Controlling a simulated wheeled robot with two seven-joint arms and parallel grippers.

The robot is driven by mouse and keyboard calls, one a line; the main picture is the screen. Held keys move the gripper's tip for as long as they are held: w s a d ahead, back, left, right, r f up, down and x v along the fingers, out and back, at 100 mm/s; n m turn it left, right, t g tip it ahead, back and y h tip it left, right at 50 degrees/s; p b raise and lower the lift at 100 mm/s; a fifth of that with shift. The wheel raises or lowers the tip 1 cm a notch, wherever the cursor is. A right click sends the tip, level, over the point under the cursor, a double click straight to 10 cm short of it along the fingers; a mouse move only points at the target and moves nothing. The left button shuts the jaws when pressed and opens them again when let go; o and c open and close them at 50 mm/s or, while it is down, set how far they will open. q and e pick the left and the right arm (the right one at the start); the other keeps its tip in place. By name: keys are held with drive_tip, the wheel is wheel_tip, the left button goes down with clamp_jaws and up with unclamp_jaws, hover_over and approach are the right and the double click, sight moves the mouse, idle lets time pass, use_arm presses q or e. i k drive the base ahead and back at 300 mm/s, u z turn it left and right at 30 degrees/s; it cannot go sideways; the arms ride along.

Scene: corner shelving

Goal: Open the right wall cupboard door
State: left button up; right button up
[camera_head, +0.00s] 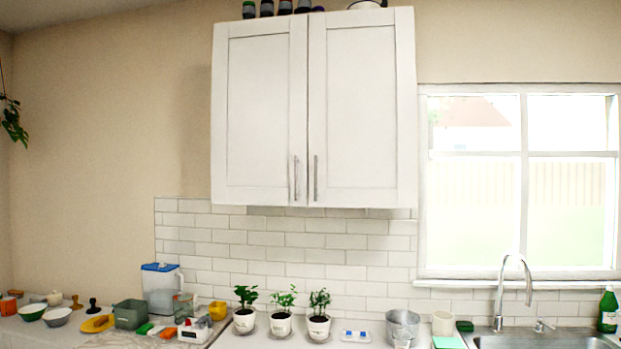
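The white wall cupboard hangs on the wall above the counter, left of the window. Its right door (361,105) has a vertical metal handle (316,178) low on its left edge. Its left door (259,112) has a matching handle (296,178) low on its right edge. The right door looks closed. The left door also looks shut or nearly so. Neither of my grippers shows in the head view, so nothing of mine touches the handles.
Jars (267,8) and a pot stand on top of the cupboard. Below, the counter holds potted plants (318,318), a water jug (160,288), bowls and a metal pot (402,324). A tall faucet (527,275) stands at the sink. The space before the doors is clear.

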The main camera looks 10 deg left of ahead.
sight(362, 153)
drive_tip(key=z, duration=0.15)
drive_tip(key=k, duration=0.4)
drive_tip(key=u, duration=1.35)
drive_tip(key=i, duration=1.6)
drive_tip(key=z, duration=0.7)
